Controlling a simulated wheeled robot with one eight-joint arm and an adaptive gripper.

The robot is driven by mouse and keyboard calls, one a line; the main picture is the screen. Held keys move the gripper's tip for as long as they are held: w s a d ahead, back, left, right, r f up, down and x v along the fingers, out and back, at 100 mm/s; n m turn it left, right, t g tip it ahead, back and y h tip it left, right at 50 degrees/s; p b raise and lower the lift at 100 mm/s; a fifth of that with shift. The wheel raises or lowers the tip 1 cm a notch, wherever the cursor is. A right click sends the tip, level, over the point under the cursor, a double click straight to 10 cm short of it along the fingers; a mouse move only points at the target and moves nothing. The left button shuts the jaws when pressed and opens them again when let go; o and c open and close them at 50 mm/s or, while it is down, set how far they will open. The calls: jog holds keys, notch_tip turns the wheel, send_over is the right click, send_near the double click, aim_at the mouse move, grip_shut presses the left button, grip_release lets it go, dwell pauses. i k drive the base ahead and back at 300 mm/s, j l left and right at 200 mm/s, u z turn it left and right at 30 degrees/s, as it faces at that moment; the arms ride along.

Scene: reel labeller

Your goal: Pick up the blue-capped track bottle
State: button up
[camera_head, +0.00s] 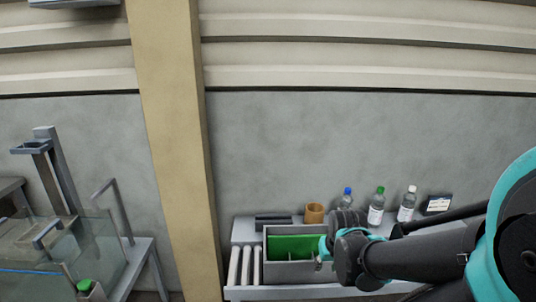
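The blue-capped bottle (347,198) stands upright at the back of the bench, left of two other bottles. Its lower part is hidden behind my dark wrist. My gripper (321,257) is at the end of the arm reaching in from the right, in front of the bottle and to its lower left in the picture. It is over the right part of a grey bin with a green inside (268,268). The fingers are small and partly hidden, so their opening cannot be made out. No bottle is seen in the gripper.
A green-capped bottle (377,209) and a white-capped bottle (407,207) stand right of the blue-capped one. A dark box with a white label (438,204) is farther right. Pale rollers (245,267) lie left of the bin.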

aim_at(346, 200)
jog(key=i+l, duration=0.1)
jog(key=l, duration=0.2)
jog(key=i+l, duration=0.15)
jog(key=l, duration=0.15)
jog(key=i+l, duration=0.1)
jog(key=l, duration=0.2)
jog(key=i+l, duration=0.15)
jog(key=l, duration=0.15)
